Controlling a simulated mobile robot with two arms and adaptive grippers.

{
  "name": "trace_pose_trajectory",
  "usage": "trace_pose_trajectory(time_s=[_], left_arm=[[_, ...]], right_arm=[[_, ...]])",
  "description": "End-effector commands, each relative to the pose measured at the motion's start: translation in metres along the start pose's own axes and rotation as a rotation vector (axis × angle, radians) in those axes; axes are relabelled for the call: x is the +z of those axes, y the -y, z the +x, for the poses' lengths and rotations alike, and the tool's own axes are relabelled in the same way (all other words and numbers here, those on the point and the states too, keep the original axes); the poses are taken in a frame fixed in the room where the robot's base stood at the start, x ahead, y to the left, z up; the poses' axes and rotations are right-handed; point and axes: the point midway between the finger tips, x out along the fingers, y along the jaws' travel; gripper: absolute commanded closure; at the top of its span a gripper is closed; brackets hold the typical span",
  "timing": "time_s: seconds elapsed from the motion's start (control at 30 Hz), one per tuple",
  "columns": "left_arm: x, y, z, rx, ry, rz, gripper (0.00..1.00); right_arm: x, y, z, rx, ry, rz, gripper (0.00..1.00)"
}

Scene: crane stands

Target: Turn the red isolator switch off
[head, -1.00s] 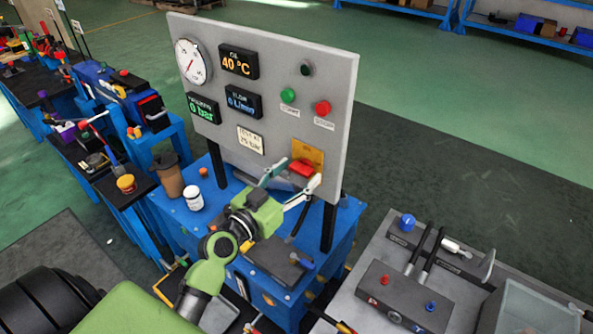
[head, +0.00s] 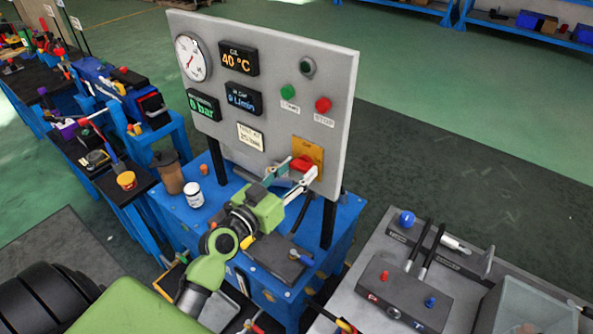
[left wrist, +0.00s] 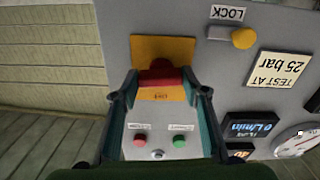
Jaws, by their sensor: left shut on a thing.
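The red isolator switch (head: 302,162) sits on a yellow plate (head: 317,152) low on the right of the upright grey panel (head: 330,100). My left gripper (head: 298,170) reaches up to it from the front, one finger on each side of the red handle. In the left wrist view the red handle (left wrist: 160,76) lies between my fingertips, with its yellow plate (left wrist: 178,48) behind. The gripper is shut on the handle, and the fingers hide part of it. My right gripper is not in view.
Green (head: 289,92) and red (head: 323,104) push buttons sit above the switch. The left wrist view shows a yellow knob (left wrist: 244,38) beside a LOCK label. A white jar (head: 194,196) and brown cup (head: 168,174) stand on the blue bench. A grey bench (head: 465,290) is at right.

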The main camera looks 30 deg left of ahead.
Motion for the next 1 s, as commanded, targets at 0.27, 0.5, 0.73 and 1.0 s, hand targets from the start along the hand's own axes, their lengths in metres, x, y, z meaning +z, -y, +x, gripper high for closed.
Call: trace_pose_trajectory(time_s=[0.27,0.5,0.73,1.0], left_arm=[[-0.003,0.000,0.000,0.001,-0.002,-0.233,0.80],[-0.003,0.000,0.000,0.001,-0.002,-0.463,0.80],[-0.004,0.001,0.000,0.001,-0.003,-0.681,0.80],[-0.004,0.001,0.000,0.001,-0.003,-0.939,0.80]], right_arm=[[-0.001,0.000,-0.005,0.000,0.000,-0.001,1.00],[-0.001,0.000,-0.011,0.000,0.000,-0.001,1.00],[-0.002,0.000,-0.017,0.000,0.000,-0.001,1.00],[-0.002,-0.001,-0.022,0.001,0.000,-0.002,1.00]])
